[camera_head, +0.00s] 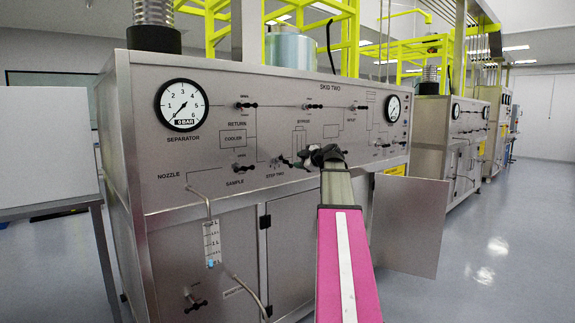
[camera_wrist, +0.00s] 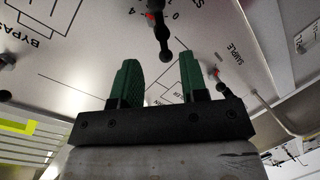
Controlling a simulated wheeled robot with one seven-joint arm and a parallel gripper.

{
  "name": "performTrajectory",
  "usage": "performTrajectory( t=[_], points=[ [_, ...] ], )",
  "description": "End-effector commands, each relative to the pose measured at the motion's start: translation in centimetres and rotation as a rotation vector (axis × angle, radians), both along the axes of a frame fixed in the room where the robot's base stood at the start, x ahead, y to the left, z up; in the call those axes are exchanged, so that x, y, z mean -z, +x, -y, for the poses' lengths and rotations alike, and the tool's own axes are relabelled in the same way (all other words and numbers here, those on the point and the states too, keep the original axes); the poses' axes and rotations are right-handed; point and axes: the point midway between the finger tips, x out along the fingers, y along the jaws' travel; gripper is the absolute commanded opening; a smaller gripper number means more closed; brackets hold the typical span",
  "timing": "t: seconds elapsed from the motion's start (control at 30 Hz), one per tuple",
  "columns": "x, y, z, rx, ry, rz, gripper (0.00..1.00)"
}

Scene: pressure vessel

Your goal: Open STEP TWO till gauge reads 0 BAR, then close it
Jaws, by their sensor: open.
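The STEP TWO valve (camera_head: 283,162) is on the lower middle of the steel panel, just left of my gripper (camera_head: 312,157) in the head view. In the wrist view, a black handle with a red spot (camera_wrist: 160,35) hangs beside a small number scale and looks like the STEP TWO handle. My gripper (camera_wrist: 159,66) is open, with its green fingers apart and nothing held. The handle's end appears between the fingertips; I cannot tell whether they touch. The SEPARATOR gauge (camera_head: 182,104) is at upper left.
The SAMPLE valve (camera_head: 239,168) is left of STEP TWO; its handle (camera_wrist: 222,86) shows right of the fingers. A sample tube (camera_head: 212,243) hangs below a bent nozzle pipe. An open cabinet door (camera_head: 409,226) stands right of my arm. The floor at right is clear.

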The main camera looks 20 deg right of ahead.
Motion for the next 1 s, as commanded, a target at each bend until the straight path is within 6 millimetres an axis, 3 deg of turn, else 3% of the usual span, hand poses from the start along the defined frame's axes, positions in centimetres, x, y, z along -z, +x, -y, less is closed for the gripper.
performTrajectory(
  t=[0.6, 1.0],
  points=[
    [2.3, 8.6, -3.2, -0.001, 0.002, -0.003, 0.40],
    [2.6, 9.5, -3.6, 0.000, 0.002, -0.003, 0.40]
  ],
)
